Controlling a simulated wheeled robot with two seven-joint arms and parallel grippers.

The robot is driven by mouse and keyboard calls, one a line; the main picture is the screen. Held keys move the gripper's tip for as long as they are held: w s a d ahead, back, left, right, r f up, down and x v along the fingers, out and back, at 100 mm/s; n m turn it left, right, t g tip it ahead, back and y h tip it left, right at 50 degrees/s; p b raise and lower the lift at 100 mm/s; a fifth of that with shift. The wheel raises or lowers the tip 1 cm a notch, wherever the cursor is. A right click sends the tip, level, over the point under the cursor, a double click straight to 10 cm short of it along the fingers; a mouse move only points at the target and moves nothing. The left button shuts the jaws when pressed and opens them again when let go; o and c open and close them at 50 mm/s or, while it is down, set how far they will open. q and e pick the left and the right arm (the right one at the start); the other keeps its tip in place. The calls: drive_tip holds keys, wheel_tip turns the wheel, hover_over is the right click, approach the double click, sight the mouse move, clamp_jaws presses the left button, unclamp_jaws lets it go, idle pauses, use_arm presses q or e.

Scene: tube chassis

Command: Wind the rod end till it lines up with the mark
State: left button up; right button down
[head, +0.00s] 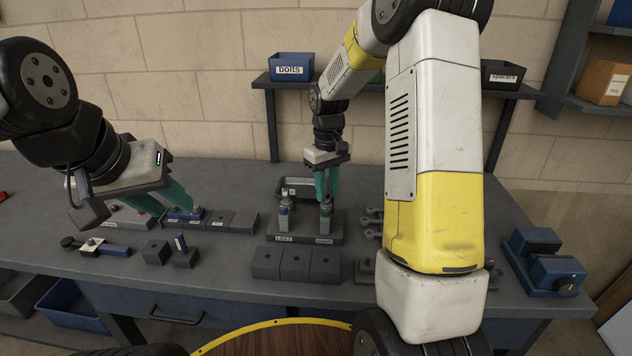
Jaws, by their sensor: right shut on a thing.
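A dark fixture (305,234) stands on the workbench with two small upright posts. Its front edge has a label reading LEFT below the left post (284,212); the right label is too small to read. My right gripper (326,196) points down over the right post and is shut on the rod end (326,210) at its top. The fingers partly hide the rod end, and I cannot make out the mark. My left gripper (168,208) is at the left of the bench, its teal fingers apart, above and in front of a row of grey blocks with a blue piece.
Grey blocks (296,264) stand in front of the fixture. A tool (95,246) and small blocks lie at the left. A blue device (545,262) sits at the right. A shelf behind holds a bolts bin (291,66). My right arm hides part of the bench.

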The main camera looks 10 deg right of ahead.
drive_tip(key=shift+s+f, duration=0.1)
drive_tip(key=shift+f, duration=0.05)
drive_tip(key=n, duration=0.3)
drive_tip(key=shift+n, duration=1.1)
drive_tip(key=n, duration=0.3)
drive_tip(key=c, duration=1.5)
unclamp_jaws()
drive_tip(key=shift+n, duration=0.4)
drive_tip(key=o, duration=0.4)
drive_tip(key=shift+c, duration=0.2)
drive_tip(key=shift+o, duration=0.3)
drive_tip(key=shift+r, duration=0.2)
